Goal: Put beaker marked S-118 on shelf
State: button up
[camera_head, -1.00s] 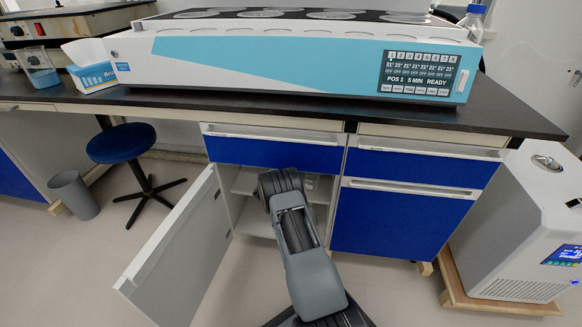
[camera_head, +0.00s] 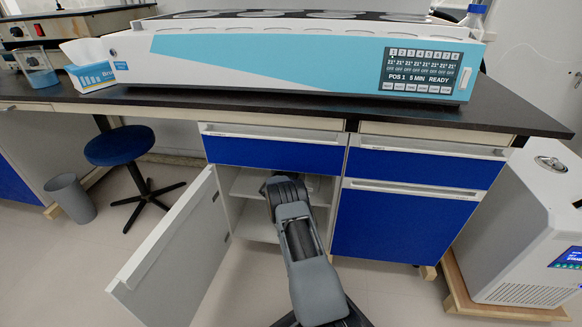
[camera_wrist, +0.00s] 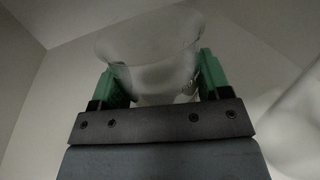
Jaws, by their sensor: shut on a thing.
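My gripper (camera_wrist: 155,85) shows in the wrist view with its green fingers closed on both sides of a clear glass beaker (camera_wrist: 150,62). The beaker's wide rim points up and away in that view. No marking can be read on it. In the head view my arm reaches into the open cabinet under the bench, and my gripper and the beaker are hidden behind the arm. The cabinet's inner shelf (camera_head: 248,188) is partly visible to the left of my arm. I cannot tell whether the beaker touches the shelf.
The cabinet door (camera_head: 168,255) stands open to the left of my arm. A closed blue cabinet door (camera_head: 395,225) is at the right. A pale blurred object (camera_wrist: 295,130) is close at the right in the wrist view. Another beaker (camera_head: 40,70) with blue liquid stands on the bench.

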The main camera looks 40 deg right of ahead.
jog(key=o, duration=1)
jog(key=shift+r, duration=0.2)
jog(key=shift+s+a+r+p, duration=0.1)
jog(key=shift+a+p, duration=0.2)
jog(key=shift+a, duration=0.05)
jog(key=p+v, duration=0.4)
jog(key=v, duration=0.6)
jog(key=shift+s+a, duration=0.4)
jog(key=shift+a, duration=0.15)
